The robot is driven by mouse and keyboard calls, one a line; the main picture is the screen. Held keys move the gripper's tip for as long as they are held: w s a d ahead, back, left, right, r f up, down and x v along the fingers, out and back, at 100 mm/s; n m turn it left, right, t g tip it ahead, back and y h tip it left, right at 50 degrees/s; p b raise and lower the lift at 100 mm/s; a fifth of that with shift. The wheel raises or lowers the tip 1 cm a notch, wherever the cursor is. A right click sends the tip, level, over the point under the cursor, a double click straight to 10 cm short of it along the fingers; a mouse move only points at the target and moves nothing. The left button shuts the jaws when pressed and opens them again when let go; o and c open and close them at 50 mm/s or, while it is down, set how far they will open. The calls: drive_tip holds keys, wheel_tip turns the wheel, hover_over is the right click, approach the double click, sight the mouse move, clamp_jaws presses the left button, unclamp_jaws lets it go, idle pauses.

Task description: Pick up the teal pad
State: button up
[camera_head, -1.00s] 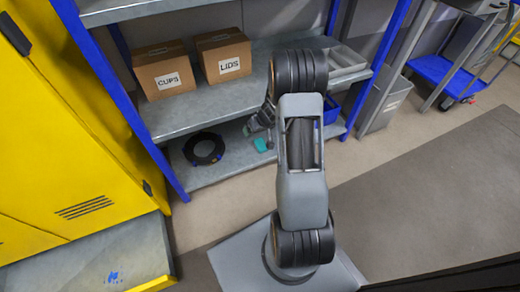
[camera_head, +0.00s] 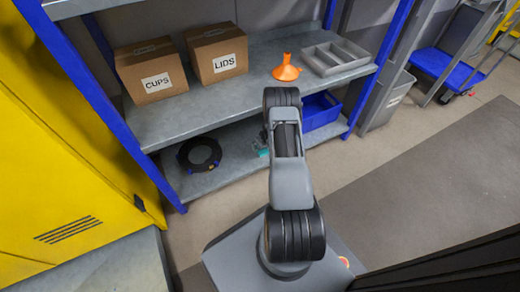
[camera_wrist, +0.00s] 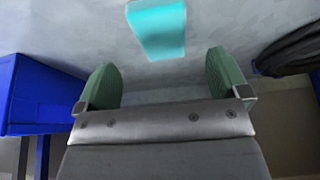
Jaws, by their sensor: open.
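The teal pad (camera_wrist: 158,29) lies flat on the grey lower shelf, at the top middle of the wrist view, a bright teal block shape. In the head view only a small bit of the teal pad (camera_head: 263,153) shows beside my arm, which hides the rest. My gripper (camera_wrist: 163,75) is open and empty. Its two green fingers stand apart in the wrist view, with the pad beyond the tips and between their lines. The pad is not between the fingers. In the head view my gripper is mostly hidden behind my arm.
A black coiled ring (camera_head: 199,154) lies left of the pad on the lower shelf, and a blue bin (camera_head: 321,112) stands to the right. The upper shelf (camera_head: 235,98) above holds boxes marked CUPS (camera_head: 150,70) and LIDS (camera_head: 216,53), an orange funnel (camera_head: 286,68) and a grey tray (camera_head: 336,57).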

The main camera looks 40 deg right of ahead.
drive_tip(key=shift+b+x, duration=0.65)
drive_tip(key=shift+x, duration=2.2)
drive_tip(key=shift+a, duration=0.1)
drive_tip(key=shift+c, duration=0.4)
drive_tip(key=c, duration=0.9)
